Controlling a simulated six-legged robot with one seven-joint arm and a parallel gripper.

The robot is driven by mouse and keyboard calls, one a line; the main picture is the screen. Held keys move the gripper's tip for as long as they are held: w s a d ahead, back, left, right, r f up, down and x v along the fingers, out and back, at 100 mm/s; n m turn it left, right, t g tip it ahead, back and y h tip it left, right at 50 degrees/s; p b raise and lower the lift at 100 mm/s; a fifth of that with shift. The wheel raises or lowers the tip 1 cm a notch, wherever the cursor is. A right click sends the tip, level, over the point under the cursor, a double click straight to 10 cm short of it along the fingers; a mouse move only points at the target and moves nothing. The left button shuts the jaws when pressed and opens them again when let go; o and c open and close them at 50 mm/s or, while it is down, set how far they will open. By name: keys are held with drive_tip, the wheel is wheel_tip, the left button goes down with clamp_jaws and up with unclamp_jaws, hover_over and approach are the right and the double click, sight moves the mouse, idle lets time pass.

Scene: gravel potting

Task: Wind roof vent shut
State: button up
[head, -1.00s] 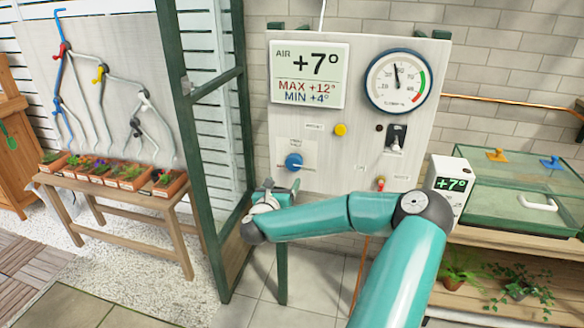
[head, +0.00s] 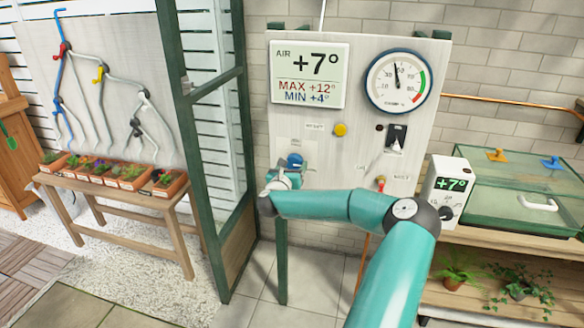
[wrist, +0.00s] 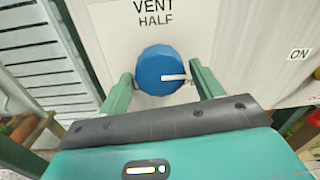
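The blue vent knob (head: 295,159) sits on the pale control panel (head: 353,150), below the air display. In the wrist view the knob (wrist: 160,68) is many-sided, with a white pointer line turned to the right. "VENT HALF" is printed above it, and a partly covered word shows at its right. My gripper (wrist: 162,72) is open, with one green finger on each side of the knob. Gaps show between the fingers and the knob. In the head view my gripper (head: 285,177) is just below the knob and partly covers it. The roof vent itself is not in view.
A yellow button (head: 341,130), a dark switch (head: 396,137) and a round gauge (head: 398,81) share the panel. A green frame post (head: 200,150) stands close on the left. A glass case (head: 520,195) and a small display box (head: 450,188) stand on the right.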

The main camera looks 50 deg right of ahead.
drive_tip(key=c, duration=0.7)
